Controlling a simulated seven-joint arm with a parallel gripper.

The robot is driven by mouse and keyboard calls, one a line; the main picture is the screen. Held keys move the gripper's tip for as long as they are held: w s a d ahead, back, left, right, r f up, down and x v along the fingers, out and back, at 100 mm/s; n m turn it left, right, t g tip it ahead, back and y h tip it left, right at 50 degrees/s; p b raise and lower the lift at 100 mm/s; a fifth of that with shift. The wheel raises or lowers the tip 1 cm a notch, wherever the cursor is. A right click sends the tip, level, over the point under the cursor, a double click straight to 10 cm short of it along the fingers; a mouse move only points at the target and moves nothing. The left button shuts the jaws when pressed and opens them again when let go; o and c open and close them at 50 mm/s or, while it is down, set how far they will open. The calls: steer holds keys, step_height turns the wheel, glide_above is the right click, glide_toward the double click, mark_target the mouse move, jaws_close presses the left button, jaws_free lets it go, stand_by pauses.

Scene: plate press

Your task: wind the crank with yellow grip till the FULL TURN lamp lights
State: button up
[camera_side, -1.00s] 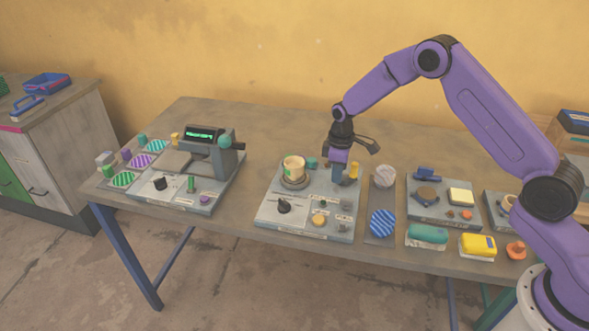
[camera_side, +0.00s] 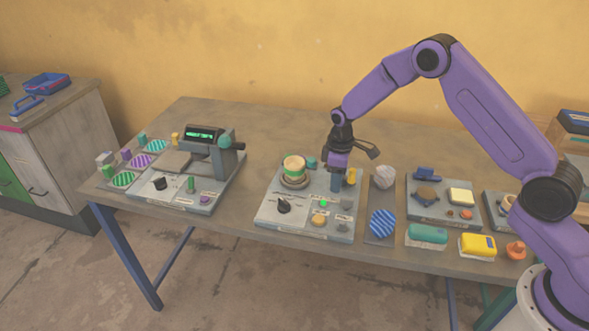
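The middle panel (camera_side: 262,214) carries a cream-and-green drum or cup (camera_side: 293,167) on a round base. A small upright yellow grip (camera_side: 351,176) stands at the panel's back right; the crank arm below it cannot be made out. My gripper (camera_side: 336,184) points down right beside the yellow grip, on its left in the picture. Whether its fingers are closed on the grip or only near it is too small to tell. A small lamp (camera_side: 323,203) on the panel glows green; its label is not readable.
The panel also has a black knob (camera_side: 284,206) and a yellowish button (camera_side: 318,219). A press unit (camera_side: 207,160) stands to the left.

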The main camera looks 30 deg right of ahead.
steer(key=shift+w+d+r, duration=0.1)
steer(key=shift+w+d, duration=0.05)
steer(key=shift+d, duration=0.15)
steer(key=shift+r, duration=0.55)
step_height(320, 180, up, 7)
steer(key=shift+a+f, duration=0.15)
stand_by(0.6)
